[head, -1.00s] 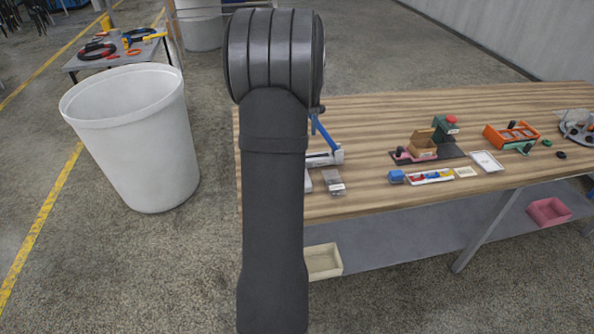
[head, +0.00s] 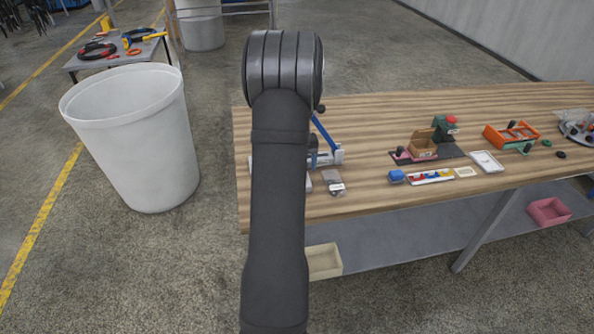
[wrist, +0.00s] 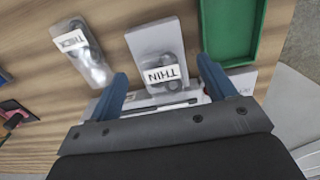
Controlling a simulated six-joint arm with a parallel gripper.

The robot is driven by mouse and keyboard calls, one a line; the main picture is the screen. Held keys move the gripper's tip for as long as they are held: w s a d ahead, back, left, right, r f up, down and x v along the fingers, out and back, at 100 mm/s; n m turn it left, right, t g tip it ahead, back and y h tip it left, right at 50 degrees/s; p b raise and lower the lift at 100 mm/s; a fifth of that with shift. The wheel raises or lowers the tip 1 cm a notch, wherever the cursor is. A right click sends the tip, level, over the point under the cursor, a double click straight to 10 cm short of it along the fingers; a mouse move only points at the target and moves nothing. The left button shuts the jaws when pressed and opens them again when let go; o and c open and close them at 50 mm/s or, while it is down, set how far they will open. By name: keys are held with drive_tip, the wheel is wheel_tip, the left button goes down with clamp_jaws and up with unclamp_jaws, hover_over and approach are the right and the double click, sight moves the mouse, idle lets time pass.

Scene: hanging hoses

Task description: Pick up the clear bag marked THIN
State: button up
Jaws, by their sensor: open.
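The clear bag marked THIN (wrist: 157,50) lies on the wooden bench in the wrist view, with its white label and dark round contents showing. My gripper (wrist: 164,82) is open, and its two blue fingers point toward the bag, one to each side of its lower end. Nothing is held between them. I cannot tell how high the fingers are above the bench. A second clear bag with a label reading THICK (wrist: 86,50) lies to the left of the THIN bag. In the head view my arm hides the gripper and part of that bench end.
A green tray (wrist: 259,30) stands close to the right of the THIN bag. A white and grey device (wrist: 188,99) lies behind the fingers. A white bin (head: 135,140) stands on the floor.

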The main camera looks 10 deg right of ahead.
wheel_tip(320, 180, down, 3)
drive_tip(key=shift+d+f, duration=0.1)
drive_tip(key=shift+f, duration=0.1)
drive_tip(key=c, duration=1.1)
drive_tip(key=shift+c, duration=0.3)
drive_tip(key=shift+r, duration=0.15)
